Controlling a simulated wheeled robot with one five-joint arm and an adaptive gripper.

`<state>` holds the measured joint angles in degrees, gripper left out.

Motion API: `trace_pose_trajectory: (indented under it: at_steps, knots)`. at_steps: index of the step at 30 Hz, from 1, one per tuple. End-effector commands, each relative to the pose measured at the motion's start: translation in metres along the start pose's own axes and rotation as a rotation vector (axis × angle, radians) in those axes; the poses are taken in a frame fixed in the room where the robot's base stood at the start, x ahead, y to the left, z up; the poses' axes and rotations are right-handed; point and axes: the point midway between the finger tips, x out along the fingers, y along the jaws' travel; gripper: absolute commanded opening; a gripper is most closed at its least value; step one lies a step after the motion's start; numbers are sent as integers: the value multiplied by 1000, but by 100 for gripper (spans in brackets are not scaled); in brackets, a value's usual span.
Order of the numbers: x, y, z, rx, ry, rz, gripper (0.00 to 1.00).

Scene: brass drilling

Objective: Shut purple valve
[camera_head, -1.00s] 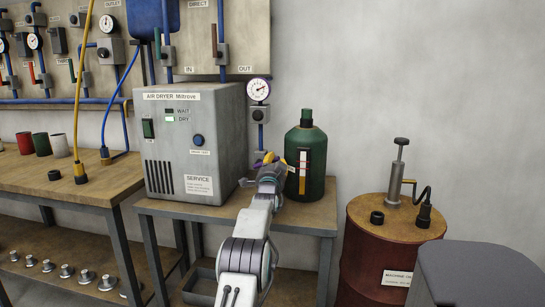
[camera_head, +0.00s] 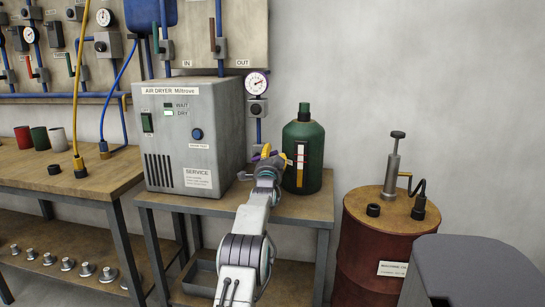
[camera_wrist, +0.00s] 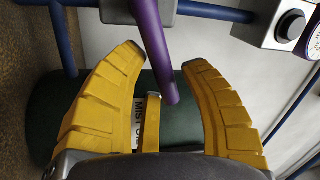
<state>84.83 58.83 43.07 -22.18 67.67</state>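The purple valve handle (camera_wrist: 152,45) is a thin lever in the wrist view, on blue pipework at the top. It reaches down into the gap between the two yellow fingers of my gripper (camera_wrist: 168,75). The fingers stand well apart, and I see no clear contact with the lever. In the head view my gripper (camera_head: 266,152) is between the air dryer and the green bottle, below the round gauge (camera_head: 257,84). The valve there is mostly hidden by my gripper.
The green bottle (camera_head: 304,155) stands close on the right of my gripper and fills the background in the wrist view. The grey air dryer (camera_head: 195,135) is on the left, on the same table (camera_head: 290,205). A rust-red drum (camera_head: 375,255) stands to the right.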

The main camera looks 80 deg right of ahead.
Motion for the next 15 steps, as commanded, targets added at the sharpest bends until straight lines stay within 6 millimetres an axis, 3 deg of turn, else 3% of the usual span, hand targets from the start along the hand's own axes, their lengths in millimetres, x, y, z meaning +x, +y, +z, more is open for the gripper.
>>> trace_pose_trajectory:
  at_steps: [15]
  knots:
    - [-2, 0, -5, -1, 6, 0, 51]
